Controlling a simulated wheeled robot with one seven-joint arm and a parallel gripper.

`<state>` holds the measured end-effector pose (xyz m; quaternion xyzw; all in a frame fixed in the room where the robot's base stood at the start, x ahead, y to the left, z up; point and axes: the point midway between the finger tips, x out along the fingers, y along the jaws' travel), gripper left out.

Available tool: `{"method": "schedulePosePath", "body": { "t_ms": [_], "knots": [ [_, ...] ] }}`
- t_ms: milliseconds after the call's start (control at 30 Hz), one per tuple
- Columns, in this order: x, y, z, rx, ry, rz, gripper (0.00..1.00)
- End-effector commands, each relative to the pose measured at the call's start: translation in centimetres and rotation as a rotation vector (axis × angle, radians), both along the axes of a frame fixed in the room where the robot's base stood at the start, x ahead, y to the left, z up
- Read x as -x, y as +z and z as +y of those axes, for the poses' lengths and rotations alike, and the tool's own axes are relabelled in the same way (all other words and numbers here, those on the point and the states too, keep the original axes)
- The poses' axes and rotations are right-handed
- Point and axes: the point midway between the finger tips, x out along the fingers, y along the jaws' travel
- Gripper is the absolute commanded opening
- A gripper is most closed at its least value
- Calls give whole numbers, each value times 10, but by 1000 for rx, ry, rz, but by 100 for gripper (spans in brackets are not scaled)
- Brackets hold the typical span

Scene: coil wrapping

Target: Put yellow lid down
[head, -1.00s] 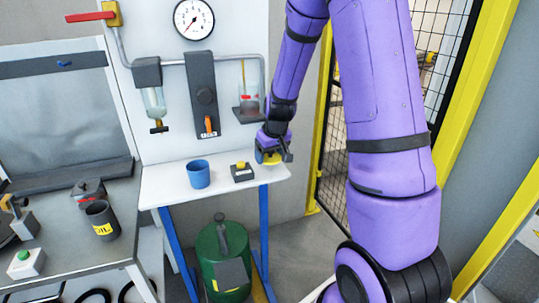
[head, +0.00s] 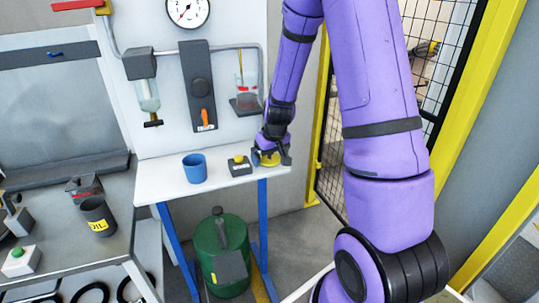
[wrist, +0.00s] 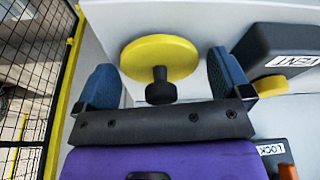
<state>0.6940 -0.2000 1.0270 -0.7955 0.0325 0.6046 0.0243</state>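The yellow lid (wrist: 158,57) is a round disc with a black knob (wrist: 160,88) facing the wrist camera. In the head view the lid (head: 268,158) shows as a yellow patch at the right end of the small white table (head: 222,178). My gripper (wrist: 165,78) has its blue fingers apart, one on each side of the lid. A gap shows between the lid's edge and the right finger, so my gripper is open around it. The lid appears to rest on the pale surface, but its underside is hidden. In the head view my gripper (head: 271,158) is low at the table's right end.
A black box with a yellow button (head: 239,165) stands just left of my gripper. A blue cup (head: 195,168) is farther left. A panel with an orange lever (head: 197,85) hangs behind. A green drum (head: 223,255) stands below; yellow-framed mesh fencing (head: 345,150) is at right.

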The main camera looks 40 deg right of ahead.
Motion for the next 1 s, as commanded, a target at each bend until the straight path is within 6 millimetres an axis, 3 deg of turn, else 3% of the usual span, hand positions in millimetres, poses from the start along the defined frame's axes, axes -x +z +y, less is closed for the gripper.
{"method": "schedulePosePath", "body": {
  "t_ms": [267, 433, 1000],
  "knots": [
    [0, 0, 0, -1, 1, 0, 99],
    [1, 11, 1, 1, 2, -2, 99],
    [26, 99, 3, 0, 2, -3, 99]
  ]
}}
